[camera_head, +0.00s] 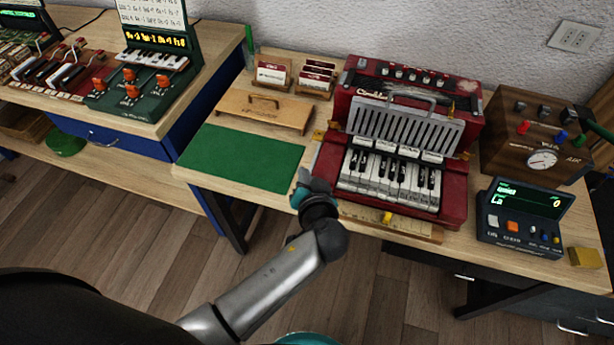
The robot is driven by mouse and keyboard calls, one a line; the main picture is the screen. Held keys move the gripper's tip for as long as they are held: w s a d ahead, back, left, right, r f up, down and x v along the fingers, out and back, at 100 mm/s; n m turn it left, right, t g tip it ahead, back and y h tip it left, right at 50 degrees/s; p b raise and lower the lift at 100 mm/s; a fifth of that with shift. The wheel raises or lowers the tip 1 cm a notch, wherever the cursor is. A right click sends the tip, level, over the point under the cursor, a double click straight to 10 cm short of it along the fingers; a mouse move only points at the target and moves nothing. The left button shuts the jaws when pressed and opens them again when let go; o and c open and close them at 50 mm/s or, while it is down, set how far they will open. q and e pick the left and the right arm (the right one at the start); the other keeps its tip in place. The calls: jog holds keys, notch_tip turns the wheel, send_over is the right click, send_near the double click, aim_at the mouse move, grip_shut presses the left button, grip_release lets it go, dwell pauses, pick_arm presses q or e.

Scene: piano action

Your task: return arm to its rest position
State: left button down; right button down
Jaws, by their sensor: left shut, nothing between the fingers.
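My left arm reaches up from the bottom of the head view. Its gripper (306,181) is at the front edge of the table, between the green mat (243,157) and the red accordion-like instrument (452,207). The gripper is shut and holds nothing. Its fingertips are small and partly hidden by the wrist; whether they touch the instrument's left side I cannot tell. The instrument has its cover up, showing white and black keys (390,180). My right gripper is not in view.
A wooden board with a handle (264,112) and card holders (272,75) stand behind the mat. A wooden gauge box (530,135), a dark display unit (522,220) and a yellow block (585,257) are at the right. The floor (130,245) before the table is clear.

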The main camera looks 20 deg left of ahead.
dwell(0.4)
pick_arm(q)
jog(key=s+a+r+g+h, duration=0.1)
jog(key=s+a+g+h, duration=0.2)
jog(key=s, duration=0.7)
jog(key=s+a+r+g+h, duration=0.1)
jog(key=s+a+g+h, duration=0.3)
jog(key=s, duration=0.7)
notch_tip(320, 180, down, 25)
jog(key=s+d+m+g+y+b, duration=0.1)
jog(key=s+d+g+b, duration=0.1)
jog(key=s+d, duration=0.1)
jog(key=s+a+f+g, duration=0.1)
jog(key=s+a+f, duration=0.2)
jog(key=s+f, duration=1)
jog(key=shift+s+f+b, duration=0.2)
jog(key=shift+s+b, duration=0.2)
jog(key=shift+s, duration=0.35)
